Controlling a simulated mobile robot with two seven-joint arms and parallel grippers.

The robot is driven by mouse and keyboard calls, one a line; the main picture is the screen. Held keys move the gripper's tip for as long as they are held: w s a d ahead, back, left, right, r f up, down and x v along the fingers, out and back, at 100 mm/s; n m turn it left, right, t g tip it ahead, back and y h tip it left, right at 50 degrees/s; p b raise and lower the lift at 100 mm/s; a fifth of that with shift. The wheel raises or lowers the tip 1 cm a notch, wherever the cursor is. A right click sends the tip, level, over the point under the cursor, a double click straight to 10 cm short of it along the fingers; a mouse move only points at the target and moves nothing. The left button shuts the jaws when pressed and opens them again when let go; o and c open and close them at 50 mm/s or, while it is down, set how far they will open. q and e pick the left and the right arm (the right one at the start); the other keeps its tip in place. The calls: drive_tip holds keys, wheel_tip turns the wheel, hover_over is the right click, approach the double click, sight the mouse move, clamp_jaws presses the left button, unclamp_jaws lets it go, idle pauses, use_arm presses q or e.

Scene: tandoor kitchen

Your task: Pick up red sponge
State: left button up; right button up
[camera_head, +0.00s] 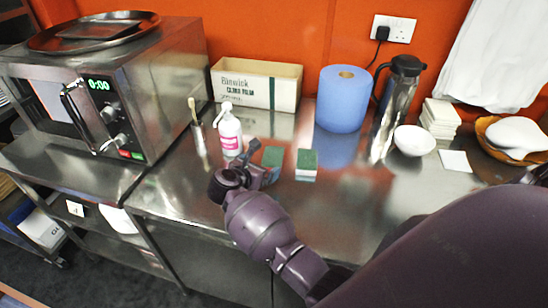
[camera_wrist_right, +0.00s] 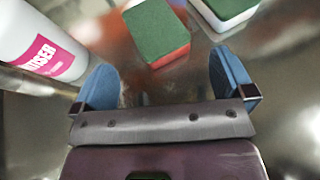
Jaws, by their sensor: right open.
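The red sponge (camera_wrist_right: 160,32) lies on the steel counter with its green scouring side up; its red side shows in the right wrist view. In the head view its green top (camera_head: 272,156) shows just beyond my right gripper (camera_head: 262,164), which partly hides it. In the right wrist view my right gripper (camera_wrist_right: 166,82) is open and empty. Its two blue fingers are spread, and the sponge lies ahead of the gap, not between them. My left gripper is not in view.
A second green-topped sponge (camera_head: 307,159) with a white lower part lies right of the red one. A white spray bottle (camera_head: 229,132) stands close on the left. A blue paper roll (camera_head: 342,98), a carton (camera_head: 256,84) and a white bowl (camera_head: 414,141) stand farther back.

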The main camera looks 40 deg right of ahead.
sight(273, 158)
drive_tip(key=shift+p+x, duration=0.5)
drive_tip(key=shift+x, duration=3.55)
drive_tip(key=shift+w+r, duration=0.1)
drive_tip(key=c, duration=0.9)
